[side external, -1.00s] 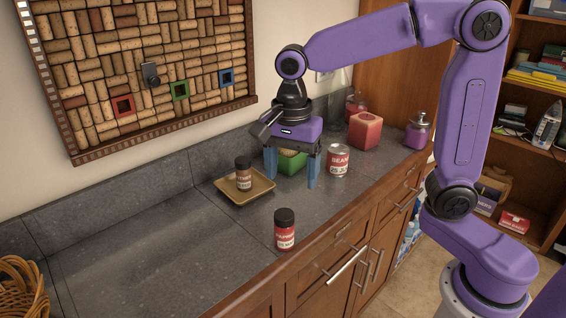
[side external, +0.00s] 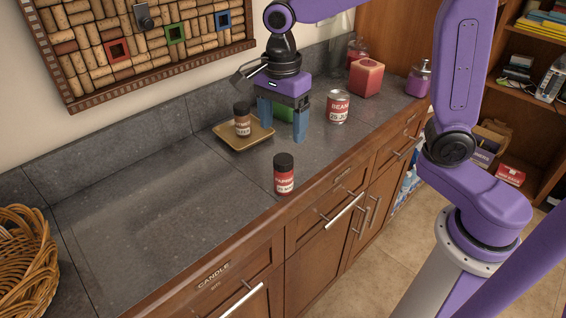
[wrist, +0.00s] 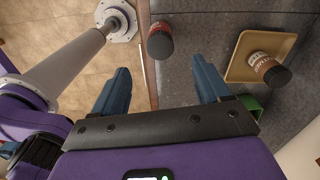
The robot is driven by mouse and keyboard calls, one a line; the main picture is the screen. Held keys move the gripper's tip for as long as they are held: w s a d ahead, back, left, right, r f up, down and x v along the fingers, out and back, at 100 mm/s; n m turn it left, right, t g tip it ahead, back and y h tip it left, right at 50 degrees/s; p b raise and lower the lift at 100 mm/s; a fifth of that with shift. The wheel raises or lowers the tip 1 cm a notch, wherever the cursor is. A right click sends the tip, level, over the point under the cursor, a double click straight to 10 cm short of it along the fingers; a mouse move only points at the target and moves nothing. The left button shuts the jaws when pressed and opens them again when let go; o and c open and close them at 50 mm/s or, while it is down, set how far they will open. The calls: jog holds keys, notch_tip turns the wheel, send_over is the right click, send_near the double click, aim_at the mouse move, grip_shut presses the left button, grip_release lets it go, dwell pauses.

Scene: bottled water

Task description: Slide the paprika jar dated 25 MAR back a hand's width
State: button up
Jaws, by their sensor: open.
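A red jar with a black lid and a white label band, apparently the paprika jar (side external: 284,181), stands upright near the counter's front edge. Its label is too small to read for certain. It also shows in the wrist view (wrist: 160,42), ahead of and between the finger lines. My gripper (side external: 283,127) is open and empty above the counter, behind the jar and right of the tray. In the wrist view its two blue fingers (wrist: 163,80) are spread apart with nothing between them.
A second black-lidded jar (side external: 242,125) stands on a tan tray (side external: 248,146) left of my gripper. A beans can (side external: 338,107) is to its right. A green object (side external: 284,112) is partly hidden behind my fingers. Counter left of the jar is clear.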

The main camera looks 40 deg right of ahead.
aim_at(283, 175)
notch_tip(283, 175, down, 14)
jog(key=shift+s, duration=0.1)
dwell(0.5)
jog(key=c, duration=1.2)
